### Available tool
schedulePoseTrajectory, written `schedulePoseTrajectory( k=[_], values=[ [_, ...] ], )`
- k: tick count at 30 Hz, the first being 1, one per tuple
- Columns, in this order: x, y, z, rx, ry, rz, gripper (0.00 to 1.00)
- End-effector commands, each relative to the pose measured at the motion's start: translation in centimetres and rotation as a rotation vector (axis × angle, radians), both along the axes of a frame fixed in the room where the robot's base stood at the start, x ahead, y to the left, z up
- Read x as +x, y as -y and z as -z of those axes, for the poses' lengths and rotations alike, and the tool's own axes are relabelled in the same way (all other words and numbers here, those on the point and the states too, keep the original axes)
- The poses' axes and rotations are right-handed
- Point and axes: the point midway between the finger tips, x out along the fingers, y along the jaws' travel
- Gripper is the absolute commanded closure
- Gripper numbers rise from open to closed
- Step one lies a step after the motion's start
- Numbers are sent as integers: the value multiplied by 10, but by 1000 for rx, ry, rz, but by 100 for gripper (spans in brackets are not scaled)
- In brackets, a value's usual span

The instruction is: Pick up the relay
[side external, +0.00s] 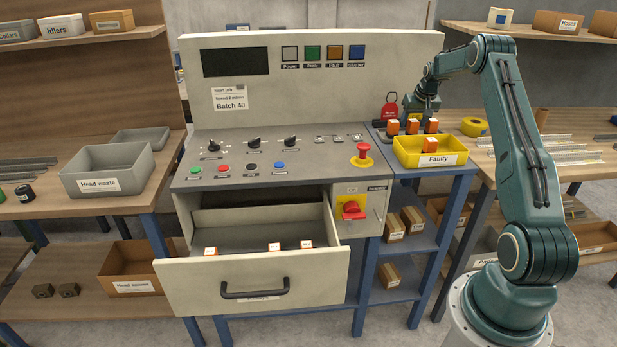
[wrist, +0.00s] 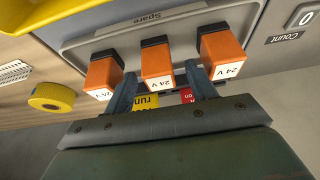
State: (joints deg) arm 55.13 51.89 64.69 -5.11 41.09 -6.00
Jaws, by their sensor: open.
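Three orange relays with black bases and white "24 V" labels stand in a row in a grey tray marked "Spare" (wrist: 85,48) in the wrist view: a left one (wrist: 103,75), a middle one (wrist: 157,65) and a right one (wrist: 222,52). My gripper (wrist: 162,78) is open, with one finger on each side of the middle relay; whether they touch it I cannot tell. In the side view my gripper (side external: 421,106) is just above this row (side external: 412,127), behind the yellow "Faulty" tray (side external: 431,160). That tray holds another orange relay (side external: 430,145).
The open drawer (side external: 205,290) holds several things, including three orange-and-white relays (side external: 274,247). A yellow tape roll (side external: 474,127) lies to the right. The red emergency button (side external: 363,151) is on the console.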

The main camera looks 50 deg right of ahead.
Motion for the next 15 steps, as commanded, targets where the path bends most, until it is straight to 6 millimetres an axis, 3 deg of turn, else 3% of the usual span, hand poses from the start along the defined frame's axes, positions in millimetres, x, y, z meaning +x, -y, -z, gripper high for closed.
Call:
schedulePoseTrajectory(
  k=[6,15],
  values=[
    [4,4,13,1,-1,0,44],
    [4,4,13,0,0,0,44]
  ],
)
